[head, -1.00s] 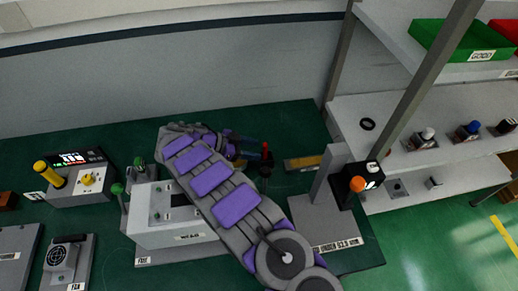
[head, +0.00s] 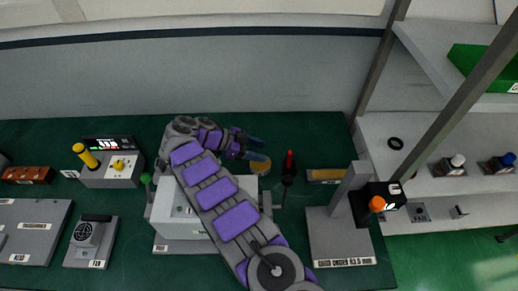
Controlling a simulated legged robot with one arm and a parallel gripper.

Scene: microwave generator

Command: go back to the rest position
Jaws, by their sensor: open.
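My purple and grey arm reaches up over the green bench from the bottom of the head view. My gripper (head: 256,148) is at its far end, pointing right, with two dark blue fingers apart and nothing seen between them. A round yellow-topped part (head: 258,165) shows just below the fingers; I cannot tell whether they touch. A red-handled tool (head: 289,165) stands upright to the right of the fingers, apart from them. My arm hides part of a grey box fixture (head: 174,212).
The bench (head: 330,135) holds a panel with a yellow handle and display (head: 112,168), a fan unit (head: 90,242) and a grey stand with an orange knob (head: 340,240). A post and white shelves (head: 450,140) stand at right. The bench strip behind my gripper is clear.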

